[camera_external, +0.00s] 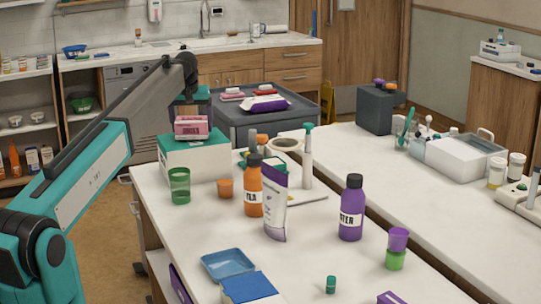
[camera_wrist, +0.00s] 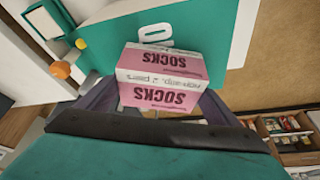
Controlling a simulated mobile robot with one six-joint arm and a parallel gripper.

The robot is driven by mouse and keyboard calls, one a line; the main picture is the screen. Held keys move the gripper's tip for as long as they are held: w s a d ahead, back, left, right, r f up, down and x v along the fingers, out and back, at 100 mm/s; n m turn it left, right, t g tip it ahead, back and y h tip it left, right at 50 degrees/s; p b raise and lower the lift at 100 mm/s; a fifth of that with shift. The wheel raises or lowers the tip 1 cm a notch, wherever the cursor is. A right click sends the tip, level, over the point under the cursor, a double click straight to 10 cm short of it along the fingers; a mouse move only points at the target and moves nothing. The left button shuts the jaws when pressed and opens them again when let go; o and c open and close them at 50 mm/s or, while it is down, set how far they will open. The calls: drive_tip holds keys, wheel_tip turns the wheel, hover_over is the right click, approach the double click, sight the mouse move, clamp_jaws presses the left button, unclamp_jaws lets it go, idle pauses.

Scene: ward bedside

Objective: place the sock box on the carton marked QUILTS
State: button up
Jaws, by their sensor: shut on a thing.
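The pink sock box (camera_external: 191,128), lettered SOCKS, shows large in the wrist view (camera_wrist: 160,78). My gripper (camera_wrist: 158,100) is shut on it, with one dark finger on each side. In the external view the box is over the white carton with a teal top (camera_external: 193,161) at the table's back left corner. The carton's teal top with a white mark fills much of the wrist view (camera_wrist: 105,48). No QUILTS lettering can be read on it. I cannot tell whether the box touches the top.
An orange bottle (camera_external: 253,190), a white tube (camera_external: 274,205) and a purple bottle (camera_external: 351,208) stand farther right. A grey cart (camera_external: 250,125) is behind the table.

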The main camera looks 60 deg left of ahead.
drive_tip(key=shift+f, duration=0.3)
drive_tip(key=shift+f, duration=0.15)
drive_tip(key=o, duration=1)
drive_tip(key=shift+b+v, duration=1.2)
drive_tip(key=shift+v, duration=4.95)
